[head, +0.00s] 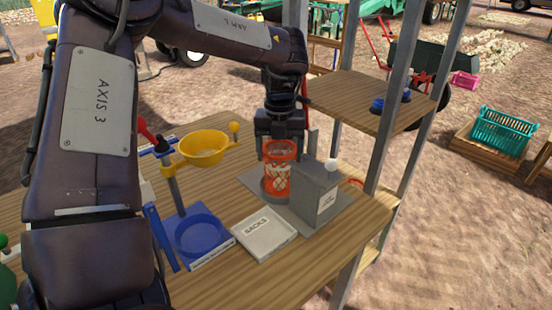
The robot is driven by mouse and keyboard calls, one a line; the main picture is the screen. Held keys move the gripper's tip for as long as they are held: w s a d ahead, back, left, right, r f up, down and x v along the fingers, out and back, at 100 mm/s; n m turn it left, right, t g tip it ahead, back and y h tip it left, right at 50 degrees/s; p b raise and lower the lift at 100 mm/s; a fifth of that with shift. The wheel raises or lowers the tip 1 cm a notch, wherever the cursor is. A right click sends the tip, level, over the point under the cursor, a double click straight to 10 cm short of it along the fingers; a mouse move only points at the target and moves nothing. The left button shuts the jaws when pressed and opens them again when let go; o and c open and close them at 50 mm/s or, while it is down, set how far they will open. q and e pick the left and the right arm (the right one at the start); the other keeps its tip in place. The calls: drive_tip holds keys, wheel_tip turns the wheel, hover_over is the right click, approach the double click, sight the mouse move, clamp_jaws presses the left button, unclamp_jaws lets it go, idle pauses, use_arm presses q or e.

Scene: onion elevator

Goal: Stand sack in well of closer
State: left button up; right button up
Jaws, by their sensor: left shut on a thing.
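The orange-red mesh sack (277,172) is upright, with pale contents showing through its net. My left gripper (281,148) points down and is shut on its upper rim. The sack's lower end is at the round grey well (275,196) on the closer's base plate. I cannot tell whether its bottom rests on the well floor. The closer (316,192) is a grey box with a white knob, close to the right of the sack. My right gripper is not in view.
A sacks tray (264,239) lies in front of the closer on the wooden table (290,285). A blue stand (205,258) with a yellow bowl (203,146) is to the left. Metal posts and a wooden shelf (350,92) rise behind right.

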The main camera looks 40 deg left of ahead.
use_arm(q)
drive_tip(key=shift+f, duration=0.1)
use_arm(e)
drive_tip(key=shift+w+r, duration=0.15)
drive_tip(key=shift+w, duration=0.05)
use_arm(q)
drive_tip(key=shift+f, duration=0.15)
drive_tip(key=o, duration=1.2)
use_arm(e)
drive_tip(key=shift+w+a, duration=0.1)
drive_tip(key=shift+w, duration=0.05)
